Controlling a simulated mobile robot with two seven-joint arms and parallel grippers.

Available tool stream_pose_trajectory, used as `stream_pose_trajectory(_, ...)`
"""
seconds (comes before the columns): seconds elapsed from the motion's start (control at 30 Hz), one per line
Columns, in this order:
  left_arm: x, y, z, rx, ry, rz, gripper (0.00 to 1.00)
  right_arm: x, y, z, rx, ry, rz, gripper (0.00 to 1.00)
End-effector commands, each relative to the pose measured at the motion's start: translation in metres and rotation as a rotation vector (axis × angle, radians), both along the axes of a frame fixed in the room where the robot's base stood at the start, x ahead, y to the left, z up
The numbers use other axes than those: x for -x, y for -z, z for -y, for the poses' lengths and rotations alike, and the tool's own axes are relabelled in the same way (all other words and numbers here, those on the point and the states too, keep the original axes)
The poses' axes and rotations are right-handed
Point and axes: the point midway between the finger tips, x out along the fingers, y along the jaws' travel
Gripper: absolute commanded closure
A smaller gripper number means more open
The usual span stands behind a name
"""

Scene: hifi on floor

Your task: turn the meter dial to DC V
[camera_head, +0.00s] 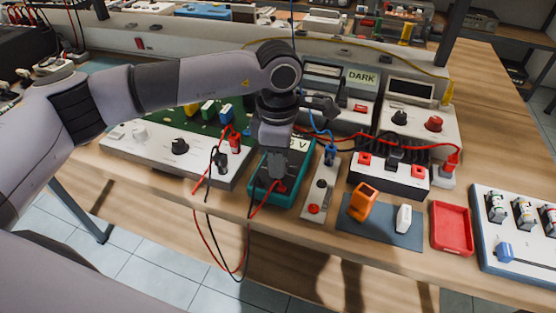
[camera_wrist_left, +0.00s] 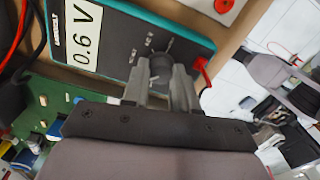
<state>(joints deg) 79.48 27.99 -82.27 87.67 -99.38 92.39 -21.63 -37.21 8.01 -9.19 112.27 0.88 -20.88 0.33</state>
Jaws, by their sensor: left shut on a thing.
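The meter (camera_head: 288,193) is a teal-edged box with a dark face on the bench, mostly hidden under my left arm in the head view. My left gripper (camera_head: 281,170) points down over the meter. In the wrist view its fingers (camera_wrist_left: 170,75) are shut on the dial (camera_wrist_left: 158,63), which is largely hidden between the fingertips. Pale marks surround the dial, too small to read. Which mark the dial points to cannot be told. My right gripper is not in view.
Red and black leads (camera_head: 222,258) hang over the bench's front edge near the meter. A grey panel with a black knob (camera_head: 179,146) stands left, a switch strip (camera_head: 319,188) right. A red tray (camera_head: 452,228) and an orange tool (camera_head: 363,201) lie further right.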

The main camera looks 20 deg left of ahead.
Motion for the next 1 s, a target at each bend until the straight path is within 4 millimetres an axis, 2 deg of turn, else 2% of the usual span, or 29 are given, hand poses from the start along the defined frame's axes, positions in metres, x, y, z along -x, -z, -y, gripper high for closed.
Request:
stream_pose_trajectory(0.37,-0.001,-0.002,0.000,0.002,0.004,0.003,1.00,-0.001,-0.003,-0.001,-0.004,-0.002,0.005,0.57)
stream_pose_trajectory(0.4,-0.001,-0.002,0.000,0.002,0.004,0.003,0.62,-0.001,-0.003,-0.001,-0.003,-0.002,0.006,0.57)
stream_pose_trajectory(0.47,-0.001,-0.002,0.000,0.002,0.003,0.003,0.46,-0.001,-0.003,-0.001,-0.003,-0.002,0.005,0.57)
stream_pose_trajectory(0.77,0.000,-0.002,0.000,0.002,0.003,0.002,0.46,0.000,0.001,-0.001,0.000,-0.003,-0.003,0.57)
stream_pose_trajectory(0.87,-0.001,-0.010,0.000,0.002,0.003,0.004,0.46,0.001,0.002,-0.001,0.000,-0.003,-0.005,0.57)
stream_pose_trajectory(1.0,-0.001,-0.033,0.000,0.003,0.002,0.007,0.46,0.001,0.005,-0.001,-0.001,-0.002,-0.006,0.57)
